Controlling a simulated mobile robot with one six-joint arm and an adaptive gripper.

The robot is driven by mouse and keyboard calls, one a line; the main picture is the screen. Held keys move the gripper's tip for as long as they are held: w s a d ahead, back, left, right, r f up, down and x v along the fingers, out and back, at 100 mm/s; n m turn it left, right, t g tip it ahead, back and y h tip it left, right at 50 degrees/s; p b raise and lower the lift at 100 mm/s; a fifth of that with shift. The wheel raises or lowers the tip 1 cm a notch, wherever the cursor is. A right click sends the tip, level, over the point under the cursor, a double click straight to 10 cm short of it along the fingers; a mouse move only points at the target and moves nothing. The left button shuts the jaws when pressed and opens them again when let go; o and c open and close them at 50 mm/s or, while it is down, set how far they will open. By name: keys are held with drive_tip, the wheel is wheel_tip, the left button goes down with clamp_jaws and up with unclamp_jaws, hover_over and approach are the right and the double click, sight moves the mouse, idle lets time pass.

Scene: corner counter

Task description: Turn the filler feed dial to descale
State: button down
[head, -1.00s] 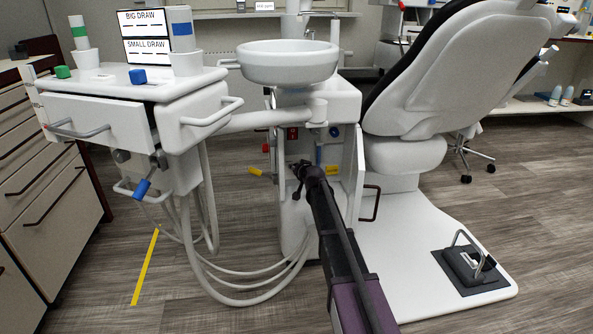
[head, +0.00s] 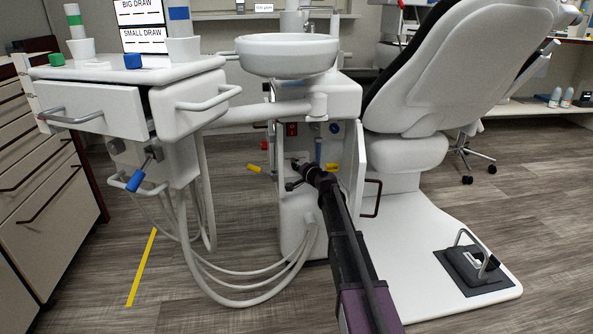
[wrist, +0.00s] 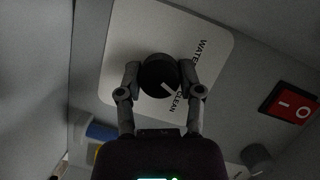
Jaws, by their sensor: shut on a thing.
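In the wrist view, the filler feed dial is a round black knob (wrist: 158,76) with a white pointer line, on a pale label plate (wrist: 125,40). The pointer slants down and right, towards the word CLEAN. WATER is printed above CLEAN along the plate's right side. No descale word is readable; the fingers and knob cover part of the plate. My gripper (wrist: 159,77) is shut on the knob, with one finger on each side. In the head view, my gripper (head: 299,172) reaches into the white unit under the basin, and my arm hides the dial.
A red rocker switch (wrist: 290,105) and a dark knob (wrist: 257,157) sit right of the plate. An open white door (head: 358,165) stands close right of my arm. A yellow handle (head: 254,168) juts out left. Hoses (head: 225,290) hang at lower left.

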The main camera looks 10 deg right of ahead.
drive_tip(key=shift+w+m, duration=0.1)
drive_tip(key=shift+m, duration=0.4)
drive_tip(key=shift+c, duration=1.3)
unclamp_jaws()
drive_tip(key=shift+r, duration=0.1)
